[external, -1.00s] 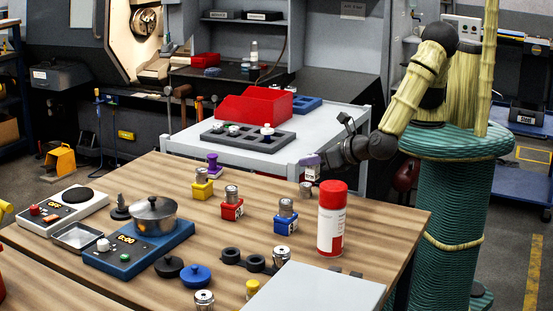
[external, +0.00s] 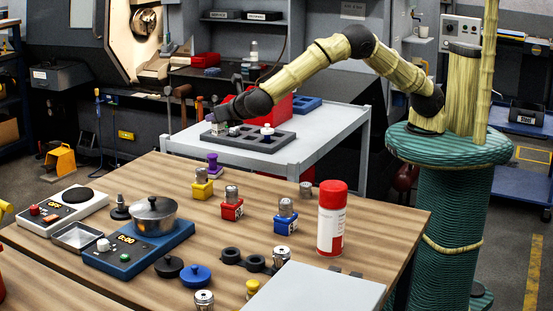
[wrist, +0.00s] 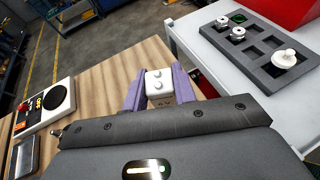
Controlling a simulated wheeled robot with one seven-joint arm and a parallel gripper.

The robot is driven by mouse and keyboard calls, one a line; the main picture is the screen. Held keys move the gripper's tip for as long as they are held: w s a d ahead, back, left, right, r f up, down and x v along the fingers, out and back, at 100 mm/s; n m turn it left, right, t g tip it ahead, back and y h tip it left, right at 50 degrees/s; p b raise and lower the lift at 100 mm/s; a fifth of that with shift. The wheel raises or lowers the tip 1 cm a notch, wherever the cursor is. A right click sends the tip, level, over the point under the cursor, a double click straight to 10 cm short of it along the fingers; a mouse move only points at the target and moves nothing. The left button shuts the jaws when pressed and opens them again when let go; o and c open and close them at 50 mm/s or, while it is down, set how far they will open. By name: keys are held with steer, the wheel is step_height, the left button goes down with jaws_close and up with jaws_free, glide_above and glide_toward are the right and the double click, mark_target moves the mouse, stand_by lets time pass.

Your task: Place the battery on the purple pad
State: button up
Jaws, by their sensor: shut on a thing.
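My gripper (external: 212,122) is shut on the battery, a small white block with two round terminals on top. In the wrist view the battery (wrist: 160,87) sits between my purple fingers. In the external view the battery (external: 218,129) hangs near the left end of the grey compartment tray (external: 240,146); whether it is over the tray or beside it I cannot tell. I cannot make out a purple pad in either view. A purple spool-shaped object (external: 213,162) stands at the far edge of the wooden table.
The tray lies on a white table (external: 325,136) and holds a white-topped piece (external: 267,131) and small metal parts (wrist: 238,33). A red bin (external: 272,106) stands behind it. The wooden table (external: 165,232) carries coloured blocks, a pot and a spray can (external: 332,225).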

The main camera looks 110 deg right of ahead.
steer(key=r, duration=0.2)
glide_above(212, 155)
steer(key=shift+f, duration=0.15)
steer(key=shift+f+p, duration=0.35)
steer(key=shift+f, duration=2.8)
steer(key=shift+f+p, duration=0.4)
steer(key=shift+f, duration=1.5)
